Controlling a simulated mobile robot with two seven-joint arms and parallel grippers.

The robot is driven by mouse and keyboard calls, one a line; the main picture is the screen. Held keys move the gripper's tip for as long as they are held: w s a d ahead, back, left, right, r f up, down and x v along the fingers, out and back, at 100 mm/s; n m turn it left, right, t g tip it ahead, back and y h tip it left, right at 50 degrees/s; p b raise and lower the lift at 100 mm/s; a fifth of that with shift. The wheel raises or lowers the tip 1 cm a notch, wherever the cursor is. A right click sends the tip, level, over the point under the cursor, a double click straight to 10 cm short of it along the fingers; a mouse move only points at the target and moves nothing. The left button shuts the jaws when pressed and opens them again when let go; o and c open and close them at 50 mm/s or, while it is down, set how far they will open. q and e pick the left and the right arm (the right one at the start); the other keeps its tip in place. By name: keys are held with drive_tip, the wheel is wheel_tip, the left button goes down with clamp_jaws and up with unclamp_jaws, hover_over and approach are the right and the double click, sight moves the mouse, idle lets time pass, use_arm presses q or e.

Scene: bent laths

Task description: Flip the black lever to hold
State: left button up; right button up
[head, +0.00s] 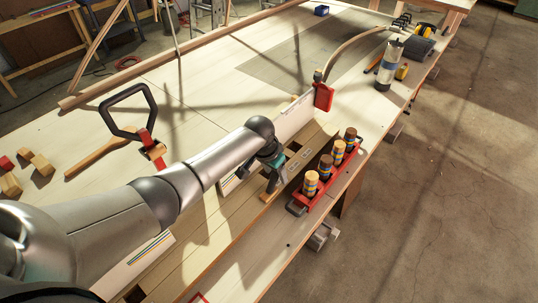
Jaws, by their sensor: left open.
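A black loop-shaped lever handle (124,94) stands up at the left of the workbench, above a red bracket (150,146). It tilts up and to the left. My left gripper (271,181) is open and empty, pointing down over the bench near a long pale box-like form (296,118). It is well to the right of the lever and apart from it. The gripper's fingers are small and partly dark in this view. My right gripper is not in view.
A red rack (329,184) with several banded wooden pegs stands right of my left gripper. A wooden mallet (95,156) and loose blocks (41,165) lie at the left. A bent lath (345,48), a red clamp (323,97) and a canister (388,65) are farther back. The bench's middle is largely clear.

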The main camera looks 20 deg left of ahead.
use_arm(q)
drive_tip(key=p+v, duration=0.1)
drive_tip(key=v, duration=1.3)
drive_tip(key=shift+p, duration=0.3)
drive_tip(key=shift+f, duration=0.1)
